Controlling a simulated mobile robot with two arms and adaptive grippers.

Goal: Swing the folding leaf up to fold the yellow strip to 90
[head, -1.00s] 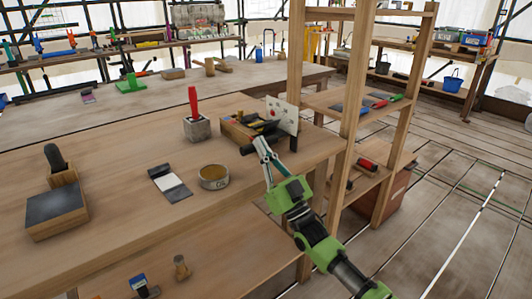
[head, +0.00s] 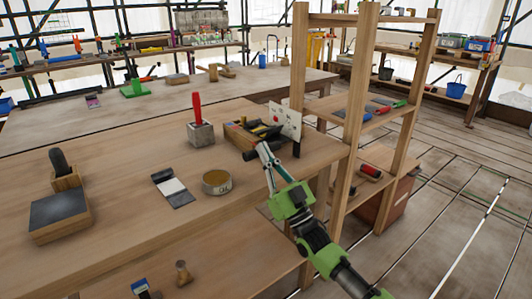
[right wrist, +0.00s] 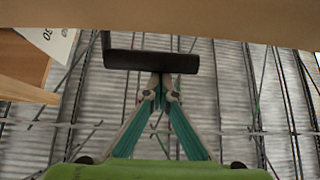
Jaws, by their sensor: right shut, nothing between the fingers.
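A small wooden folding device (head: 236,136) with dark bars stands near the right end of the workbench. A pale card with red marks (head: 286,122) stands upright behind it. The yellow strip is too small to make out clearly. My right gripper (head: 264,150) reaches the front of the device, its fingers together and empty. In the right wrist view, a dark cylindrical bar (right wrist: 150,62) lies across just beyond the closed fingertips (right wrist: 161,84); it looks like the leaf's handle. I cannot tell whether the fingertips touch it. My left gripper is out of view.
A tin (head: 216,183), a black and white pad (head: 172,188), a grey block with a red handle (head: 201,132) and a dark-topped block (head: 60,213) stand on the workbench. A wooden shelf post (head: 358,120) rises close right of my arm.

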